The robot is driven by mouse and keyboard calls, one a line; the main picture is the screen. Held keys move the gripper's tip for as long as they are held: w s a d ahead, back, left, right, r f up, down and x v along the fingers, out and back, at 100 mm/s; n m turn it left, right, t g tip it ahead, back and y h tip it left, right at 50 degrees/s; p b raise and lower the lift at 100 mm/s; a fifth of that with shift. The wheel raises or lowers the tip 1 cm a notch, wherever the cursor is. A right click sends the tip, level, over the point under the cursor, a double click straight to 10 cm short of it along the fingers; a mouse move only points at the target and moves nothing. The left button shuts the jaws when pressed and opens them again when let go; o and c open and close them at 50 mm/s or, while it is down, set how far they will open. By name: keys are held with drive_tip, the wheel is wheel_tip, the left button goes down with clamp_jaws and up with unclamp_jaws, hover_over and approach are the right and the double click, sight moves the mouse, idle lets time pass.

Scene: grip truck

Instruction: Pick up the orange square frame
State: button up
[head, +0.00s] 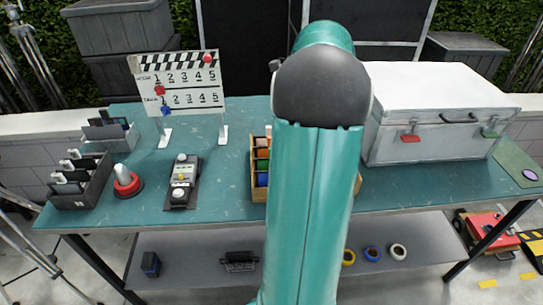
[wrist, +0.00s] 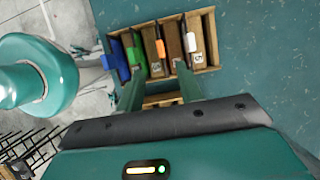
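A wooden slotted box (head: 258,192) stands on the teal table, partly hidden behind my arm in the head view. It holds coloured square pieces in a row. The box also shows in the wrist view (wrist: 213,40), with blue, green, orange and white pieces. The orange piece (wrist: 160,48) stands on edge in a middle slot, and only its upper edge shows. It also shows in the head view (head: 262,143). My gripper (wrist: 160,72) is open over the box. Its two teal fingers are apart, one on each side of the orange piece's line. Contact cannot be told.
The green piece (wrist: 135,56) and the white piece (wrist: 192,42) stand in slots beside the orange one. A white case (head: 430,110) is right of my arm. A clapperboard (head: 178,85), a control box (head: 181,182) and a red-white knob (head: 126,181) stand at left.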

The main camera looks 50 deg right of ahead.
drive_tip(key=x, duration=1.1)
drive_tip(key=shift+r, duration=0.1)
clamp_jaws()
